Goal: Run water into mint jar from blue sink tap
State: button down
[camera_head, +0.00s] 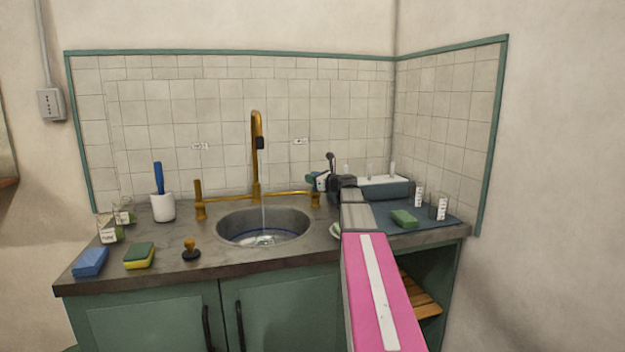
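A brass tap (257,150) with a tall spout stands behind the round metal sink (228,222). A thin stream of water (264,212) runs from it into the sink. A brass handle (199,195) stands on the left; the right end of the brass pipe (315,200) is below my gripper. My gripper (324,180) is by this right end, with a small teal and white thing at its fingers. I cannot tell whether it grips that thing, or whether it is a tap handle. No jar can be told as the mint jar; labelled glass jars (440,207) stand at the right.
More labelled jars (110,230) stand at the left, by a white cup (163,207), a blue sponge (90,262), a yellow-green sponge (139,256) and a plunger-like stopper (191,250). A green sponge (404,218) lies on a dark mat (380,222) before a teal trough (388,188).

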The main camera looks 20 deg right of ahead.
jog(key=shift+w+m+g, duration=0.3)
jog(key=shift+w, duration=0.1)
jog(key=shift+w+f+m+g+h, duration=0.1)
jog(key=shift+w+m+g+h, duration=0.35)
jog(key=shift+g, duration=0.25)
jog(key=shift+s, duration=0.1)
jog(key=c, duration=0.9)
grip_release()
jog(key=v, duration=1)
jog(key=shift+s+d, duration=0.2)
jog(key=shift+s, duration=0.15)
